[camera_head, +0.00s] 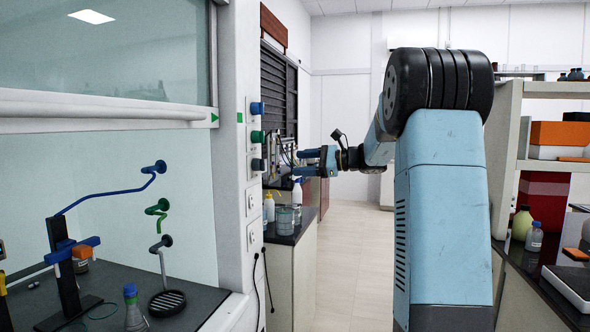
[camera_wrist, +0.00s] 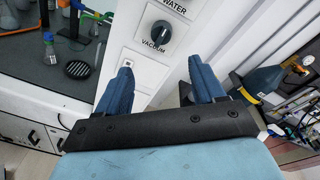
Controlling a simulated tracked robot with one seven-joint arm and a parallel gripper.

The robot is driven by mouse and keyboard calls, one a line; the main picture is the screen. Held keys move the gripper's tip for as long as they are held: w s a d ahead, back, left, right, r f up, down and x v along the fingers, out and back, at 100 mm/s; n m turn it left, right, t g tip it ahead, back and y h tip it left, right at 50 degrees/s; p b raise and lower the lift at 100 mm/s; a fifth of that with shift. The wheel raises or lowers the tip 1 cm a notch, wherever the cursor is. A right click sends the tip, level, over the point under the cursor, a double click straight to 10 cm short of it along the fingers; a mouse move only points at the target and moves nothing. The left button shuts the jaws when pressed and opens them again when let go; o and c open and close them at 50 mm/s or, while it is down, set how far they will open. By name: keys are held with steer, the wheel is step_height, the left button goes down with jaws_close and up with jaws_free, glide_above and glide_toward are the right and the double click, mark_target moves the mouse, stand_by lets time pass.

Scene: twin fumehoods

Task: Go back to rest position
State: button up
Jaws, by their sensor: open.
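My gripper (camera_head: 309,162) is at the end of my blue arm, stretched out to the left near the fumehood's side post. Its fingers are apart with nothing between them. In the wrist view my gripper (camera_wrist: 158,88) points at the white service panel (camera_wrist: 137,75). The black VACUUM knob (camera_wrist: 158,36) shows just beyond the gap between the fingers. I cannot tell how far the fingertips are from the panel.
The fumehood (camera_head: 110,108) with a clamp stand (camera_head: 63,260) and a flask (camera_head: 134,308) is at left. Bottles (camera_head: 297,192) and tins stand on a counter (camera_head: 290,237) behind the gripper. A shelf unit (camera_head: 508,130) stands right of my arm. Open floor (camera_head: 345,250) lies between.

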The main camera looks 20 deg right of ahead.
steer(key=shift+a, duration=0.1)
steer(key=s+a+f+n+g+h, duration=0.35)
steer(key=s+a, duration=0.25)
steer(key=s, duration=0.3)
steer(key=s+a+f+n+g+h, duration=0.2)
steer(key=s+a+n, duration=0.2)
steer(key=s+a, duration=0.45)
steer(key=s+d+f+n+h, duration=0.1)
steer(key=s+f+n+h, duration=0.1)
steer(key=s, duration=0.5)
steer(key=s+d+f+n+t+h, duration=0.1)
steer(key=s+d+f+n+h, duration=0.1)
steer(key=s, duration=0.6)
steer(key=s+d+f+n+h, duration=0.2)
steer(key=s+f+n+h, duration=0.2)
steer(key=s, duration=0.4)
steer(key=shift+s+d+f+n, duration=0.2)
steer(key=shift+f+n, duration=0.25)
steer(key=shift+n, duration=0.6)
